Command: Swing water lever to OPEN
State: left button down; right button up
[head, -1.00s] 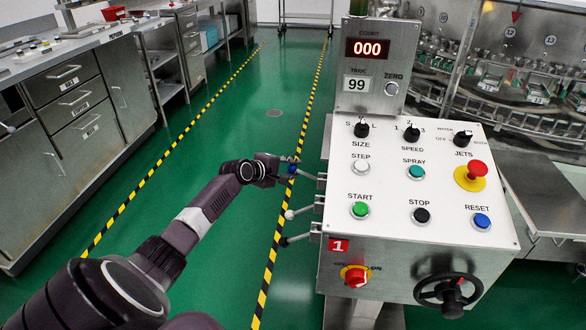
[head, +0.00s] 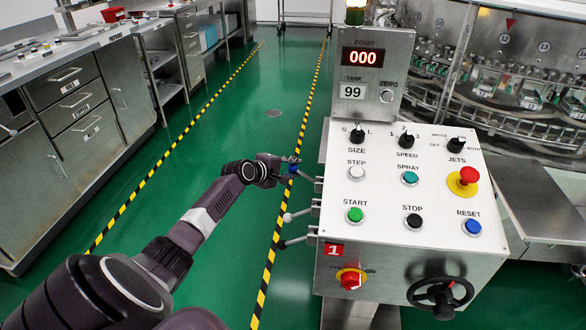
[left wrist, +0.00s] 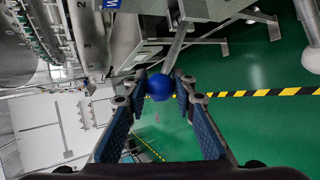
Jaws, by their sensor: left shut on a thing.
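The water lever shows as a short metal rod with a blue ball knob (head: 294,170) on the left side of the control console (head: 400,262). It is the uppermost of three levers there and points out to the left. My left gripper (head: 290,163) reaches it from the left and is shut on the blue knob. In the left wrist view the blue knob (left wrist: 160,88) sits between the two fingertips, with its rod (left wrist: 176,48) running up behind it. A partly cut-off blue label with a white letter (left wrist: 111,5) shows near the top. My right gripper is not in view.
A white-knobbed lever (head: 288,217) and a black-knobbed lever (head: 283,244) stick out below on the same side. The white knob (left wrist: 312,60) also shows in the left wrist view. A red emergency button (head: 468,175) is on the panel. Green floor left of the console is clear.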

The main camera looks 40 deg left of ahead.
pick_arm(q)
jog(key=shift+w+r, duration=0.15)
jog(key=shift+r, duration=0.2)
jog(key=c, duration=1.6)
grip_release()
jog(key=shift+d, duration=0.1)
jog(key=shift+f, duration=0.15)
jog(key=shift+s, duration=0.65)
jog(key=v, duration=1.1)
jog(key=shift+w+r, duration=0.15)
jog(key=shift+r, duration=0.05)
